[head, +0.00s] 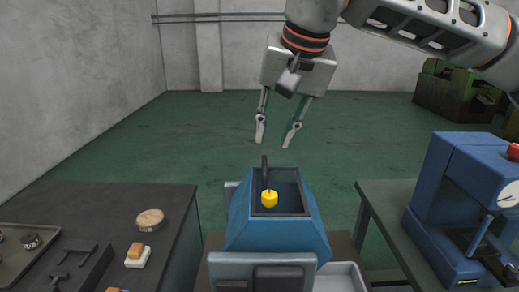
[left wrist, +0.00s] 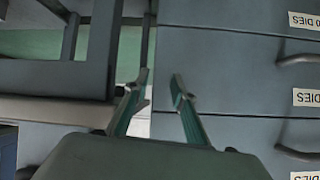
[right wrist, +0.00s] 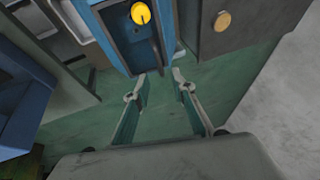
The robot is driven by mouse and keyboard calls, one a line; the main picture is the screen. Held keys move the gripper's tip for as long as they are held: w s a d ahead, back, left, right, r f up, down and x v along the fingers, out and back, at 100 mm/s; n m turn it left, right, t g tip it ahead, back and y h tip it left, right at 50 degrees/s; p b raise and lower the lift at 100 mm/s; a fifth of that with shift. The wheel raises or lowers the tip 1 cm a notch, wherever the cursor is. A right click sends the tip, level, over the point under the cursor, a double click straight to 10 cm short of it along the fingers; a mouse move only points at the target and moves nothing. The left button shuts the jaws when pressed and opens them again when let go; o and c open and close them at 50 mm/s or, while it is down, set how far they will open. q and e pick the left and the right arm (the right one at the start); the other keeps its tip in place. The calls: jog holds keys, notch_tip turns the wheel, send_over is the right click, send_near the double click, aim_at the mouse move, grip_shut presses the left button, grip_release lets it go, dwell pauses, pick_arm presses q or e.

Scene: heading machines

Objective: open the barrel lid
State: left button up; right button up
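A blue tapered housing (head: 275,236) stands front centre in the head view, with a dark-rimmed opening on top. A yellow knob (head: 269,199) and a dark upright bar (head: 265,172) show in that opening; I cannot tell which part is the barrel lid. The knob also shows at the top of the right wrist view (right wrist: 140,13). My right gripper (head: 274,138) is open and empty, above and beyond the housing, fingers pointing down. My left gripper (left wrist: 160,82) is open and empty in front of grey drawers, outside the head view.
A dark bench (head: 100,210) on the left carries a tray, a round wooden piece and a small wood-topped block. A blue machine with a gauge (head: 470,190) stands on the right table. Labelled drawers (left wrist: 235,70) fill the left wrist view's right.

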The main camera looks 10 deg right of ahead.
aim_at(265, 163)
jog(key=shift+x, duration=3.5)
jog(key=shift+s, duration=0.1)
grip_shut()
